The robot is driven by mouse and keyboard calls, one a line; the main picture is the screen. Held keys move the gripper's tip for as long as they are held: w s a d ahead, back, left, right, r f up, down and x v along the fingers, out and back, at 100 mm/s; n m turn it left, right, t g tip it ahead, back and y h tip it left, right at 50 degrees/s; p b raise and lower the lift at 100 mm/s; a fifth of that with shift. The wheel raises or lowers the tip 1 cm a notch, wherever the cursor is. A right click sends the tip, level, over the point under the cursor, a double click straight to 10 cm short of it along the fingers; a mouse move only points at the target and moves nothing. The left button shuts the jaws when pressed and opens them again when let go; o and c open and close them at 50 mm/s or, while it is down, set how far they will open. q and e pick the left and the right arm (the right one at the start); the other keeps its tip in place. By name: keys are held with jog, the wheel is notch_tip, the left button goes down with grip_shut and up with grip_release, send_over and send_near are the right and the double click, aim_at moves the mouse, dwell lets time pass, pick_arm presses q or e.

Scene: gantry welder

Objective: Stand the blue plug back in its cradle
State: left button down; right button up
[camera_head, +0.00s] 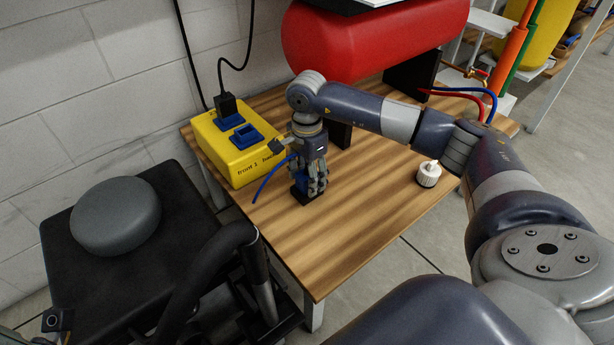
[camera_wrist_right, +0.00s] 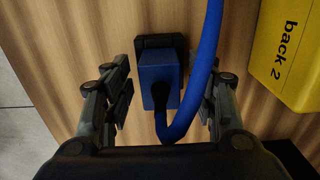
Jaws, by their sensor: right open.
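The blue plug (camera_wrist_right: 158,78) lies between the fingers of my right gripper (camera_wrist_right: 165,98) in the wrist view, with gaps on both sides. The gripper is open around it, not touching it. A black piece shows at the plug's far end, and its blue cable curves off to the right. In the head view the right gripper (camera_head: 313,187) points down at the wooden table and hides most of the plug (camera_head: 297,187). A blue fitting (camera_head: 246,137) on the yellow box (camera_head: 232,158) looks empty and may be the cradle.
A black plug (camera_head: 227,107) with a black cable stands at the yellow box's back. The box edge is close to the gripper's side. A white knobbed part (camera_head: 429,174) sits on the table (camera_head: 350,230) at right. A red tank (camera_head: 375,38) is behind. The front tabletop is clear.

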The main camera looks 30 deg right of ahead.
notch_tip(320, 180, up, 12)
jog(key=shift+f, duration=0.25)
